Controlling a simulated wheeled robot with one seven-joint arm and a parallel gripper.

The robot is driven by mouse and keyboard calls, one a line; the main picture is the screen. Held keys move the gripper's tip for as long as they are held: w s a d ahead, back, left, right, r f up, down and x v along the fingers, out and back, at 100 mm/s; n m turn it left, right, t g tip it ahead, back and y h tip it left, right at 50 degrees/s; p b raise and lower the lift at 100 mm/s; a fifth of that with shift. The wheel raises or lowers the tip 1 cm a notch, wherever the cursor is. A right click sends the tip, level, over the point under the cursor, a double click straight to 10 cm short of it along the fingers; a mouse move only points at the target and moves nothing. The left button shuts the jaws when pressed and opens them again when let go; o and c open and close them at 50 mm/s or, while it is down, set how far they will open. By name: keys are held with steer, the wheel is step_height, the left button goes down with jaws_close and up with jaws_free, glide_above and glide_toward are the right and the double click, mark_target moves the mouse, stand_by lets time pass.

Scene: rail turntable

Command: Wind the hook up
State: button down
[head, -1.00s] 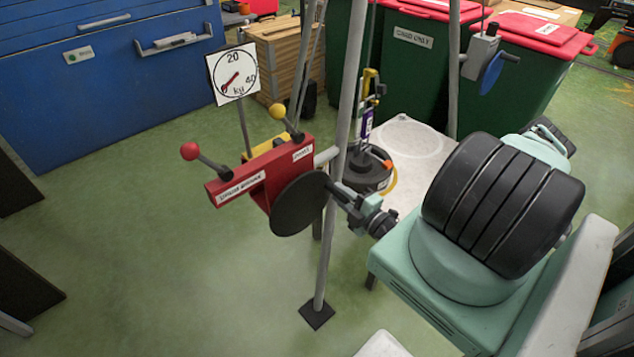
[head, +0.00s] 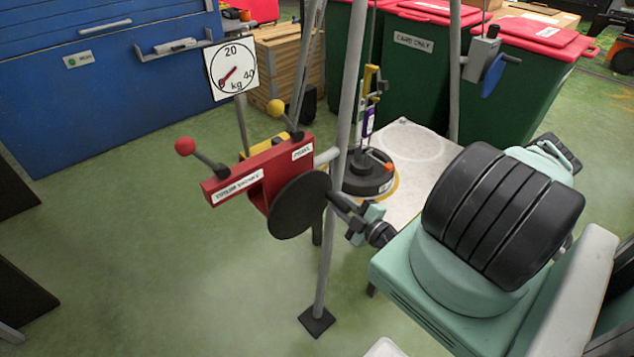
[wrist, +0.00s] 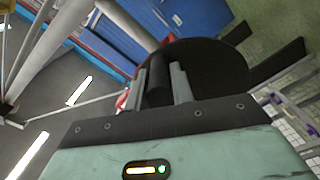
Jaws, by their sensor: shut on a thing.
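The winch is a red box (head: 262,172) on a grey pole, with a red-knobbed lever (head: 186,146), a yellow-knobbed lever (head: 277,109) and a black crank disc (head: 298,208). My gripper (head: 340,203) is at the disc's right side. In the wrist view its two grey fingers (wrist: 168,84) close on a dark crank handle (wrist: 158,86) in front of the disc (wrist: 215,72). Behind the pole, a yellow hook-like piece (head: 369,80) with a purple label is above a round black weight (head: 368,181). Whether they are joined is unclear.
A dial (head: 232,70) marked in kg stands behind the winch. A pale plate (head: 420,143) lies around the weight. Green bins (head: 410,72) and a blue cabinet (head: 100,95) stand behind.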

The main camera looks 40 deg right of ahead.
steer(key=shift+a+f, duration=0.1)
steer(key=shift+f, duration=0.15)
steer(key=shift+a+f+m+b, duration=0.15)
steer(key=shift+f+m+b, duration=0.4)
steer(key=shift+m, duration=0.05)
steer(key=shift+a+f+m+b, duration=0.15)
steer(key=shift+f+m+b, duration=0.35)
steer(key=shift+m, duration=0.1)
steer(key=shift+a+f+m, duration=0.15)
steer(key=shift+f+m, duration=0.05)
steer(key=shift+m, duration=0.4)
steer(key=shift+a+f+m+b, duration=0.3)
steer(key=shift+f+m+b, duration=0.35)
steer(key=shift+b, duration=0.25)
steer(key=shift+a+f+m+b, duration=0.25)
steer(key=shift+m+b, duration=0.05)
steer(key=shift+m, duration=0.3)
steer(key=shift+a+f+m+b, duration=0.2)
steer(key=shift+a+m+b, duration=0.1)
steer(key=shift+m, duration=0.25)
